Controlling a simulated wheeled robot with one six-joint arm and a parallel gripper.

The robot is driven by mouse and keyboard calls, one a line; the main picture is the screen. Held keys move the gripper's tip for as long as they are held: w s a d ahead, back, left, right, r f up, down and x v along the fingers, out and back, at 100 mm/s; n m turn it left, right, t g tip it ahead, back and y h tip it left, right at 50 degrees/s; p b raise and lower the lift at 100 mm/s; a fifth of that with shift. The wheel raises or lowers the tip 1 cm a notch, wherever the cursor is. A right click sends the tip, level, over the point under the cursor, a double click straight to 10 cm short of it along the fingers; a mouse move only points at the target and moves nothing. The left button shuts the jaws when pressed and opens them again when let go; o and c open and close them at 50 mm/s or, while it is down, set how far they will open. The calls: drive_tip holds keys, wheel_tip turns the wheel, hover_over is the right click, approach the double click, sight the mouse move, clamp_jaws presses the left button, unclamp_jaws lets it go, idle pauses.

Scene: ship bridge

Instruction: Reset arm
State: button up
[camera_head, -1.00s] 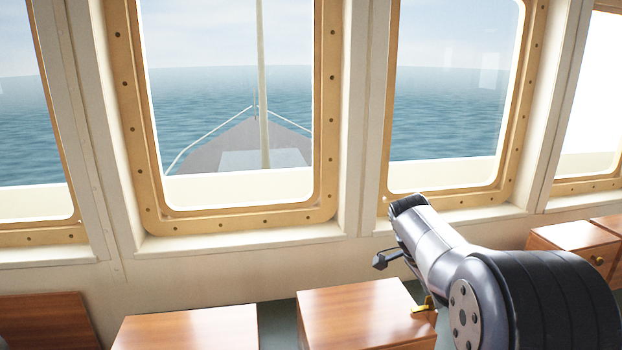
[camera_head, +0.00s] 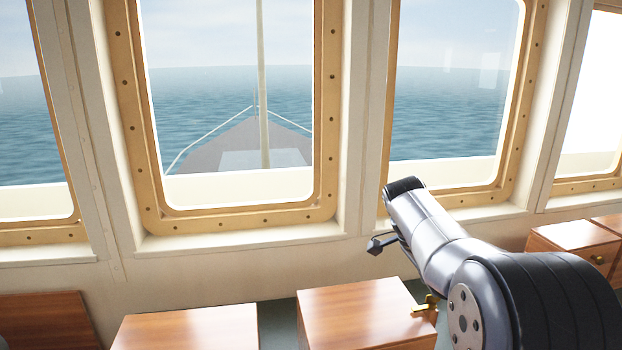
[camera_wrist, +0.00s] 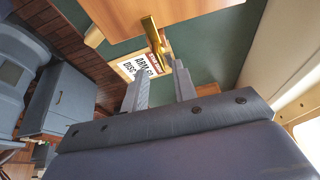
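My gripper (camera_wrist: 156,78) shows in the wrist view with its two grey fingers apart and a gap between them. Nothing is held in the gap. A brass handle (camera_wrist: 153,34) on a wooden cabinet is just beyond the fingertips, and I see no clear contact. In the head view my arm reaches forward at the right, and the gripper itself is hidden there. The brass handle (camera_head: 424,306) shows beside my arm.
Wooden cabinet tops (camera_head: 355,312) line the front below the windows (camera_head: 240,110). Another cabinet (camera_head: 575,240) stands at the right. A grey console (camera_wrist: 62,95) is at the left of the wrist view. Green floor (camera_wrist: 210,60) shows between the cabinets.

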sight(432, 305)
drive_tip(key=x, duration=0.3)
drive_tip(key=shift+d+f, duration=0.15)
drive_tip(key=shift+f, duration=0.15)
drive_tip(key=shift+s+r+n+t, duration=0.15)
drive_tip(key=shift+n+t, duration=0.35)
drive_tip(key=shift+n, duration=0.7)
drive_tip(key=n+t+y, duration=0.1)
drive_tip(key=n, duration=0.2)
drive_tip(key=shift+s+d+n+t+y, duration=0.1)
drive_tip(key=shift+n+t+y, duration=0.3)
drive_tip(key=shift+n, duration=1.05)
drive_tip(key=shift+n+t+y, duration=0.3)
drive_tip(key=shift+n+y, duration=0.2)
drive_tip(key=shift+n, duration=0.95)
